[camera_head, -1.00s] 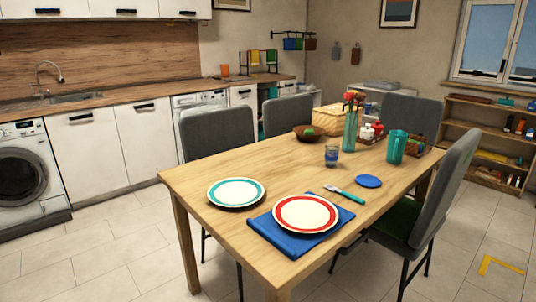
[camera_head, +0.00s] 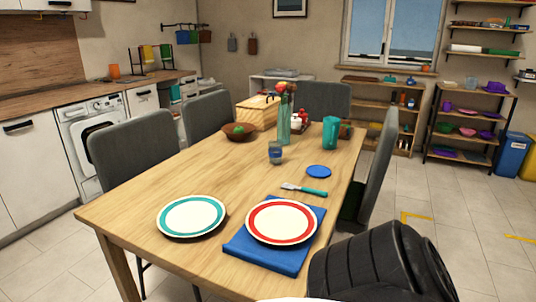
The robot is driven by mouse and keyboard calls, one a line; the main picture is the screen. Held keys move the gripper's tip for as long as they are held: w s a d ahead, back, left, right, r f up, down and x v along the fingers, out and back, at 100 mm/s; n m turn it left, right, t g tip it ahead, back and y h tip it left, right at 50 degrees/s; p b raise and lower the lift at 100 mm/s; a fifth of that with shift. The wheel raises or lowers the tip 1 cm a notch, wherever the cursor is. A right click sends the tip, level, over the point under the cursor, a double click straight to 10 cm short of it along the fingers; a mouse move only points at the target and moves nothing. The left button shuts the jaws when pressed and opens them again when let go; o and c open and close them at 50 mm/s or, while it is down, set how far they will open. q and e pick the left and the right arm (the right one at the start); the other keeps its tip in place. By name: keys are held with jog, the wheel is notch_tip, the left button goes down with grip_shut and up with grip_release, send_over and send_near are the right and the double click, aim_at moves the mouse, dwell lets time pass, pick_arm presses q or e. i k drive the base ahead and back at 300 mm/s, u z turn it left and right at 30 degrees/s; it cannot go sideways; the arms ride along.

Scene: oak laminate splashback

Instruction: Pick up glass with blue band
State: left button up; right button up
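The glass with the blue band (camera_head: 275,153) stands upright on the wooden dining table (camera_head: 140,210), near its middle. It is clear with a blue band around it. It stands in front of the green vase with flowers (camera_head: 284,125) and left of the blue coaster (camera_head: 319,171). A dark black part of my own body fills the lower right of the head view, beyond the table's near right corner. Neither gripper's fingers show in the view.
A teal-rimmed plate (camera_head: 192,215) and a red-rimmed plate (camera_head: 283,222) on a blue napkin (camera_head: 250,251) lie at the near end. A teal-handled utensil (camera_head: 305,189), brown bowl (camera_head: 240,132) and teal pitcher (camera_head: 330,133) are also on the table. Grey chairs (camera_head: 150,155) stand around it.

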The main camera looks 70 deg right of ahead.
aim_at(276, 146)
jog(key=z, duration=0.65)
jog(key=i, duration=0.75)
jog(key=z, duration=0.85)
